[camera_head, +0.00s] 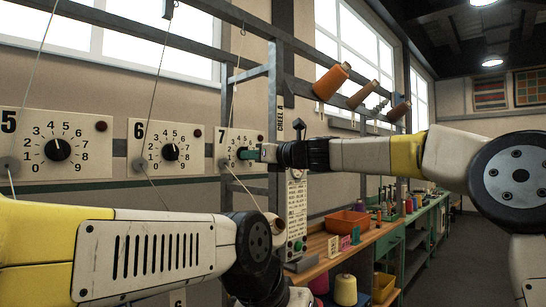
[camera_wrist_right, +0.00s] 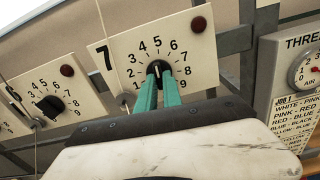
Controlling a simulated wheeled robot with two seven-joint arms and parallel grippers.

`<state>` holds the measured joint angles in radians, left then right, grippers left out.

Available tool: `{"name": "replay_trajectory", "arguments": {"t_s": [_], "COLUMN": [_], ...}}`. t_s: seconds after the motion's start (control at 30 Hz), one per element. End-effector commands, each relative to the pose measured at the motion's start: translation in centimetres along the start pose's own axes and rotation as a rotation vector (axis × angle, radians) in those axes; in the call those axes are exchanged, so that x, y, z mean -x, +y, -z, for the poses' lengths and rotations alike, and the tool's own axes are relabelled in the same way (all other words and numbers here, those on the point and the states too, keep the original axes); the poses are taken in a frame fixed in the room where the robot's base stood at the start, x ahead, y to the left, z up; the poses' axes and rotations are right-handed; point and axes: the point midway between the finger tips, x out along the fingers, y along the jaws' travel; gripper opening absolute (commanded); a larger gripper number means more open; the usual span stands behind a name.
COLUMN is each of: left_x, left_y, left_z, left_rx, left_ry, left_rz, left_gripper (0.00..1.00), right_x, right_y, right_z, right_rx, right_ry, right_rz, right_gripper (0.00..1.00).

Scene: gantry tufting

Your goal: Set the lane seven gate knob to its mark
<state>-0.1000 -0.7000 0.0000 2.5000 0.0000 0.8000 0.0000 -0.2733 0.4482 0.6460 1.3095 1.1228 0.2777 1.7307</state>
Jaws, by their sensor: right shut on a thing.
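The lane seven panel (camera_head: 231,138) is a cream plate with a big 7 and a ring of dial numbers, on the wall rail in the head view. It fills the upper middle of the right wrist view (camera_wrist_right: 118,57). Its black gate knob (camera_wrist_right: 158,68) sits at the dial's centre, mostly hidden behind my green fingertips. My right gripper (camera_head: 250,154) reaches in from the right and is shut on that knob; its two fingers (camera_wrist_right: 158,88) lie either side of it. I cannot tell which number the pointer faces. My left arm crosses the lower left; its gripper is out of frame.
Panels six (camera_head: 166,147) and five (camera_head: 57,144) with similar knobs are to the left. A threading chart panel (camera_wrist_right: 296,80) is right of panel seven. A wooden bench (camera_head: 340,250) with an orange bin (camera_head: 347,222) and yarn cones stands below right. Thin yarns hang before the panels.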

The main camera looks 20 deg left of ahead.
Motion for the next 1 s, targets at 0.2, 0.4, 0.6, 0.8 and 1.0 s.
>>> {"name": "replay_trajectory", "arguments": {"t_s": [0.2, 0.4, 0.6, 0.8, 1.0], "left_x": [0.0, 0.0, 0.0, 0.0, 0.0], "left_y": [0.0, 0.0, 0.0, 0.0, 0.0], "left_z": [0.0, 0.0, 0.0, 0.0, 0.0], "left_rx": [0.0, 0.0, 0.0, 0.0, 0.0], "left_ry": [0.0, 0.0, 0.0, 0.0, 0.0], "left_rz": [0.0, 0.0, 0.0, 0.0, 0.0], "left_gripper": [0.36, 0.36, 0.36, 0.36, 0.36], "right_x": [0.0, 0.02, 0.0, 0.0, 0.01], "right_y": [-0.12, -0.24, -0.34, -0.41, -0.49], "right_z": [-0.01, -0.04, -0.06, -0.11, -0.2], "right_rx": [0.196, 0.385, 0.576, 0.766, 0.957], "right_ry": [0.0, 0.0, 0.0, 0.0, 0.0], "right_rz": [0.0, 0.0, 0.0, 0.0, 0.001], "right_gripper": [0.0, 0.0, 0.0, 0.0, 0.0]}}
